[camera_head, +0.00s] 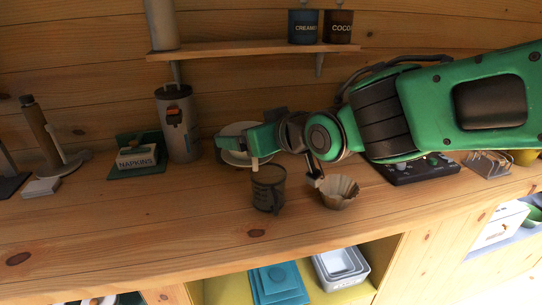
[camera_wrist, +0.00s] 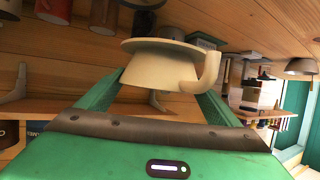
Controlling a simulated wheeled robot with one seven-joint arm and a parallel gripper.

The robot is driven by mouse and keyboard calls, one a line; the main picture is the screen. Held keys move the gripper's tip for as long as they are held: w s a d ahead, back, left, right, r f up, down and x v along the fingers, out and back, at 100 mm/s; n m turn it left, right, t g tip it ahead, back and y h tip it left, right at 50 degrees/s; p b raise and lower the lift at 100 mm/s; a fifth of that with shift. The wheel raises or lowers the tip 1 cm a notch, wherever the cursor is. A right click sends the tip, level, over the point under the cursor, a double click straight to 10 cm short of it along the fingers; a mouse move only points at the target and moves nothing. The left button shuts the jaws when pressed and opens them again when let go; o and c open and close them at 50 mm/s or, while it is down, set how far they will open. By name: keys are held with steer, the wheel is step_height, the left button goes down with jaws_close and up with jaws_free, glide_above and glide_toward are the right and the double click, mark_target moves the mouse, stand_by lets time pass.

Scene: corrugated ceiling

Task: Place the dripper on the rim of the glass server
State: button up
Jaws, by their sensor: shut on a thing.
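In the wrist view, the cream dripper (camera_wrist: 160,70), with a wide flange and a curved handle, sits between the two fingers of my gripper (camera_wrist: 158,92). My gripper is shut on it. In the head view my gripper (camera_head: 243,141) is over the counter, and its green fingers hide most of the dripper. A small cream part (camera_head: 254,163) shows just below it. The glass server (camera_head: 268,188), dark and see-through with a handle, stands upright on the counter just below and slightly right of the gripper. I cannot tell whether the dripper touches its rim.
A fluted paper filter (camera_head: 338,191) lies right of the server. A white plate (camera_head: 228,157) is behind the gripper. A napkin box (camera_head: 137,157) and grey canister (camera_head: 178,125) stand left. A shelf (camera_head: 250,48) with canisters is above. The front-left counter (camera_head: 150,215) is clear.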

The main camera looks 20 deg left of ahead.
steer(key=w+f, duration=0.1)
steer(key=w, duration=0.1)
steer(key=w+d+f, duration=0.2)
steer(key=w, duration=0.1)
steer(key=shift+w+d+f, duration=0.25)
steer(key=shift+w+f, duration=0.05)
steer(key=shift+f, duration=2.1)
steer(key=shift+f, duration=0.1)
steer(key=o, duration=1)
steer(key=shift+w, duration=0.1)
steer(key=v, duration=1.2)
